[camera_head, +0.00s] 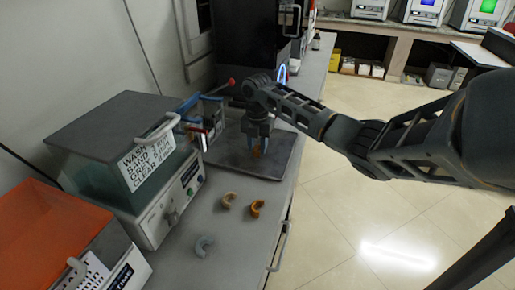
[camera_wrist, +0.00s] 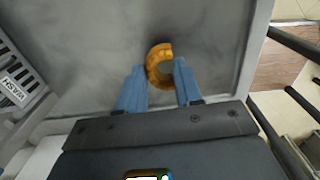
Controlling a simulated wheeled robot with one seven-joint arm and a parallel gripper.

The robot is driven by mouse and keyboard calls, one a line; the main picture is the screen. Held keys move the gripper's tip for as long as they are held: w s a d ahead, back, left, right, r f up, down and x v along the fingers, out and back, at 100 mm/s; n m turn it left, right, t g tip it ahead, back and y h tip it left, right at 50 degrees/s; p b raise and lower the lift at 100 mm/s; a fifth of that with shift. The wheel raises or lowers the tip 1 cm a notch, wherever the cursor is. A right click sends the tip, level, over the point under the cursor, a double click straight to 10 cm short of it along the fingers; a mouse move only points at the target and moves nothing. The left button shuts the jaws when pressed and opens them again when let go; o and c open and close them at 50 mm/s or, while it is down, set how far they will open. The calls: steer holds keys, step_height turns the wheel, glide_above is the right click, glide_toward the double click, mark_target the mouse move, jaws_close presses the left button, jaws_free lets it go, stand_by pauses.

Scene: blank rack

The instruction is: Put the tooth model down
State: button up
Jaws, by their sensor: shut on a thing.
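An orange, horseshoe-shaped tooth model (camera_wrist: 153,66) is held between the two blue fingers of my gripper (camera_wrist: 160,78) in the wrist view. In the head view my gripper (camera_head: 257,140) points down over a dark grey tray (camera_head: 278,160), with the orange tooth model (camera_head: 257,153) at its fingertips. The tooth model is over the tray's surface; I cannot tell whether it touches it. The tray also shows in the wrist view (camera_wrist: 90,60) as a grey plate with a raised edge.
Three other arch models lie on the counter in front of the tray: a beige one (camera_head: 228,200), an orange one (camera_head: 257,208) and a grey one (camera_head: 203,246). A wash unit (camera_head: 135,165) and an orange-lidded box (camera_head: 50,240) stand at left. A black machine (camera_head: 260,45) stands behind.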

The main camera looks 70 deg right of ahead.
steer(key=shift+f, duration=0.85)
steer(key=shift+f, duration=0.15)
steer(key=o, duration=1.1)
step_height(320, 180, up, 12)
steer(key=shift+r+b, duration=0.2)
steer(key=shift+b, duration=0.4)
